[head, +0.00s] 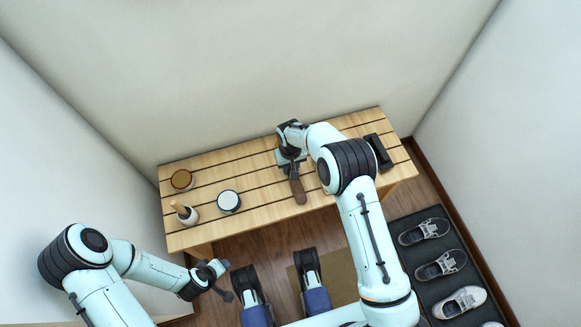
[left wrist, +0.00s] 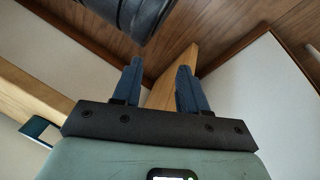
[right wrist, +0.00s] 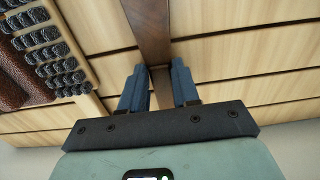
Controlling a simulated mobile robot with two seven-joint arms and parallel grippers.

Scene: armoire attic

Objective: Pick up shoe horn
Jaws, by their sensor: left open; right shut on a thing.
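The shoe horn (head: 298,190) is a long, narrow brown piece over the slatted wooden bench, its lower end near the front edge. My right gripper (head: 289,158) is above the bench and shut on it. In the right wrist view the brown shoe horn (right wrist: 150,35) runs up from between the two blue fingers (right wrist: 160,88). Its far end is out of that view, and I cannot tell if it touches the slats. My left gripper (head: 218,272) is low at the left, off the bench, and open. In the left wrist view its fingers (left wrist: 160,88) are apart and empty.
The bench (head: 255,170) holds a brown-topped round tin (head: 182,179), a white-lidded tin (head: 229,201), a wooden-handled item (head: 187,214) at left and a dark brush (head: 379,151) at right. Its bristles (right wrist: 50,50) show in the right wrist view. Sneakers (head: 441,265) stand on a dark mat. Walls enclose the bench.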

